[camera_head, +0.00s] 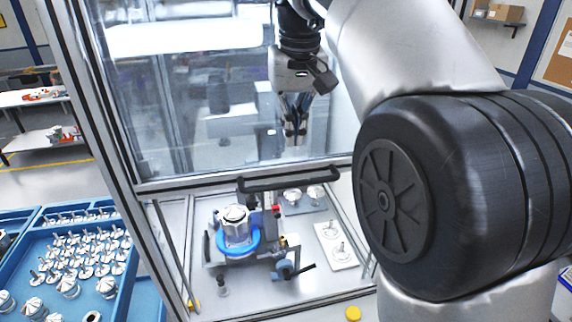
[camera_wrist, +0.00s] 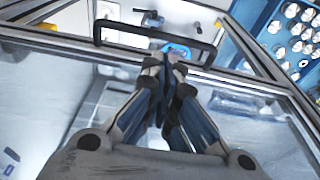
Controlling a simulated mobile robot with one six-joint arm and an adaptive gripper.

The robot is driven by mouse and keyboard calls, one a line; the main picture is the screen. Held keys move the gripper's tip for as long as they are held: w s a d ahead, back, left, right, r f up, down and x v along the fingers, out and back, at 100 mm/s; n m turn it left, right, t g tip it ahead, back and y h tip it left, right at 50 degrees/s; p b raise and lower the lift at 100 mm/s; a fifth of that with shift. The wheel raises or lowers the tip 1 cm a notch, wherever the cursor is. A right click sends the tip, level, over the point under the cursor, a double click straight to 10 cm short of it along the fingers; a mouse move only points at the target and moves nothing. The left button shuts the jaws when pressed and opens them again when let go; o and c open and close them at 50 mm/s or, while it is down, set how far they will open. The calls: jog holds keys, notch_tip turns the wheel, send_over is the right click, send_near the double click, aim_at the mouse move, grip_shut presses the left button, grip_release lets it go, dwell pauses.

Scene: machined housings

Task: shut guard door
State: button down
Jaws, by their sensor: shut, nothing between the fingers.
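The guard door (camera_head: 230,80) is a clear pane in a metal frame. It stands raised, with its lower edge above the bench of the enclosure, and the opening below it is uncovered. Its black bar handle (camera_head: 288,181) runs along the lower frame; the handle also shows across the top of the wrist view (camera_wrist: 155,36). My gripper (camera_head: 296,136) is shut and empty, in front of the pane and above the handle in the head view. In the wrist view its fingertips (camera_wrist: 168,58) point toward the handle and look close to it; I cannot tell whether they touch.
Inside the enclosure, a fixture holds a machined housing with a blue ring (camera_head: 236,232). A white plate with a metal part (camera_head: 336,246) lies to its right. A blue tray of housings (camera_head: 62,232) stands at left. A yellow button (camera_head: 353,313) is at the front.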

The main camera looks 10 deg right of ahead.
aim_at(289, 168)
jog(key=f, duration=0.3)
jog(key=w+f, duration=0.1)
jog(key=f, duration=0.3)
jog(key=w+f+b, duration=0.1)
jog(key=f, duration=0.2)
jog(key=shift+w+f, duration=0.2)
jog(key=shift+f, duration=0.1)
notch_tip(289, 168, down, 57)
jog(key=b, duration=3)
jog(key=shift+b, duration=0.4)
jog(key=shift+s, duration=0.15)
notch_tip(289, 168, up, 14)
jog(key=s+p, duration=0.2)
jog(key=p, duration=0.4)
jog(key=shift+s+r, duration=0.15)
